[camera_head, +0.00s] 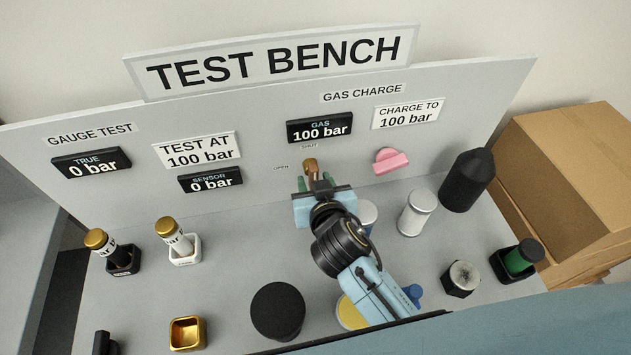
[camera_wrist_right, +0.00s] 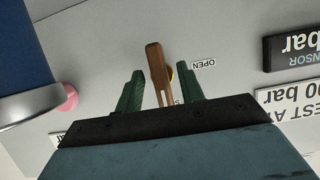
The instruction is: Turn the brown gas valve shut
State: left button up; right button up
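The brown gas valve (camera_head: 310,165) is on the upright grey panel, below the SHUT label (camera_head: 309,146) and right of the OPEN label (camera_head: 281,167). Its handle looks roughly upright, towards SHUT; the gripper hides its lower part. My right gripper (camera_head: 314,183) is at the valve. In the right wrist view the brown handle (camera_wrist_right: 156,62) lies between the two green fingers of my right gripper (camera_wrist_right: 160,84), with a gap visible on both sides. The upside-down OPEN label (camera_wrist_right: 203,64) is beside the right finger there. My left gripper is not in view.
The black GAS display (camera_head: 319,129) above the valve reads 100 bar. A pink handle (camera_head: 390,161) sits to its right on the panel. White cylinders (camera_head: 416,212), a black bottle (camera_head: 467,180) and a black round object (camera_head: 278,311) stand on the bench near my right arm.

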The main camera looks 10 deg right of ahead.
jog(key=v, duration=1.3)
jog(key=shift+s+b, duration=0.15)
jog(key=shift+b, duration=0.25)
jog(key=shift+r, duration=0.1)
